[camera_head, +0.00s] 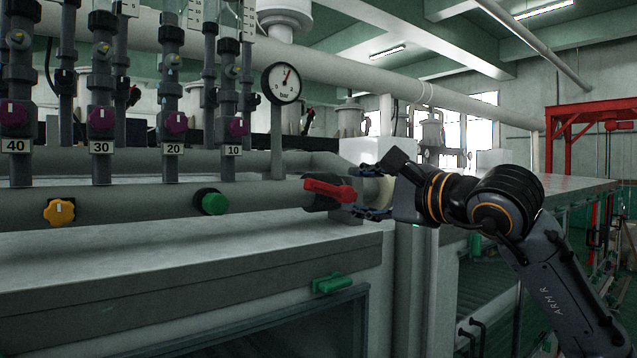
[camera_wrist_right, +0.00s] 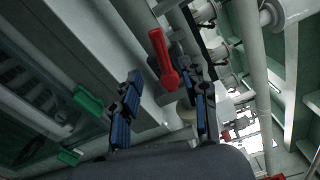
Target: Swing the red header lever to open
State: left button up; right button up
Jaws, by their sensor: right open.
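The red header lever (camera_head: 329,190) sits on a dark valve body on the grey header pipe (camera_head: 265,196). Its handle lies roughly along the pipe, pointing left. My right gripper (camera_head: 370,190) reaches in from the right, with its fingers open just right of the lever's hub end. In the right wrist view the red lever (camera_wrist_right: 162,58) shows beyond the fingertips, between the two blue-padded fingers of the right gripper (camera_wrist_right: 168,85). I see no contact, and the gap in depth is hard to judge. My left gripper is not in view.
A green knob (camera_head: 213,202) and a yellow knob (camera_head: 60,212) sit on the pipe at left. A pressure gauge (camera_head: 282,83) stands above. A green handle (camera_head: 331,283) is on the cabinet below. Several vertical flow tubes stand at upper left.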

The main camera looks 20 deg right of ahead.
aim_at(321, 188)
jog(key=p+x, duration=0.4)
jog(key=x, duration=0.6)
jog(key=shift+w+a+f+p, duration=0.1)
jog(key=shift+w+a+p, duration=0.15)
jog(key=shift+w+p, duration=0.25)
grip_shut()
